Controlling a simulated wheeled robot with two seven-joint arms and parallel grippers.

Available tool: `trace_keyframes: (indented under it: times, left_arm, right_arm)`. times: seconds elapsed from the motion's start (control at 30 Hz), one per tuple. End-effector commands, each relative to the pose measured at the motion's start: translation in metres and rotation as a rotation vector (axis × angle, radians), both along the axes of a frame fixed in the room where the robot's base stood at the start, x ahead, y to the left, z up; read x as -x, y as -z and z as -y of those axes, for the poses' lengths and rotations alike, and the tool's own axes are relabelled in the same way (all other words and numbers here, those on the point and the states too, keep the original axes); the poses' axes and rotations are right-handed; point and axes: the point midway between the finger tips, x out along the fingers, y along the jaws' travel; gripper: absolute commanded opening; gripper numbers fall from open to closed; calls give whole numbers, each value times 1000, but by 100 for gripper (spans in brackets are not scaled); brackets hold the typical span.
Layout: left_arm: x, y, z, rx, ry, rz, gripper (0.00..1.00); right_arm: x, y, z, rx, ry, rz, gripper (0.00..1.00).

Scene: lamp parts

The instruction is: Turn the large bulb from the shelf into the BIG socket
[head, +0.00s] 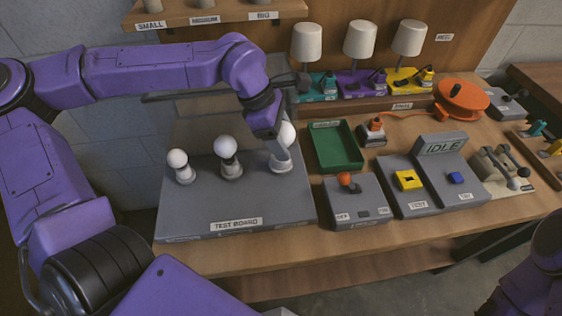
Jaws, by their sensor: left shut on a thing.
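The large white bulb (289,132) is at the rightmost socket (281,167) of the grey test board (190,218). My left gripper (281,146) reaches down over that socket and is shut on the large bulb, hiding much of it. I cannot tell how far the bulb sits in the socket. A small bulb (177,158) stands upright in the left socket, and a medium bulb (225,147) stands upright in the middle one. The shelf (190,17) at the top carries the labels SMALL, MEDIUM and BIG. My right gripper is not in view.
A green tray (337,160) and a switch box (352,214) stand right of the board. Grey consoles (437,200), one reading IDLE, lie further right. Several lamps with white shades (307,42) stand at the back, near an orange reel (461,98).

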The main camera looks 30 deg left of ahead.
Motion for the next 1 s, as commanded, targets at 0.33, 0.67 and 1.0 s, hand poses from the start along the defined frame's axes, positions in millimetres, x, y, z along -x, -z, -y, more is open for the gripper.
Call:
trace_keyframes:
  times: [0.33,0.67,1.0]
  left_arm:
    - [0,4,0,0,0,0,40]
    - [0,8,0,0,-1,0,40]
    - [0,9,0,0,-1,0,40]
  right_arm:
    - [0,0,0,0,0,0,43]
    - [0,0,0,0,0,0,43]
    - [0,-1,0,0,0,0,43]
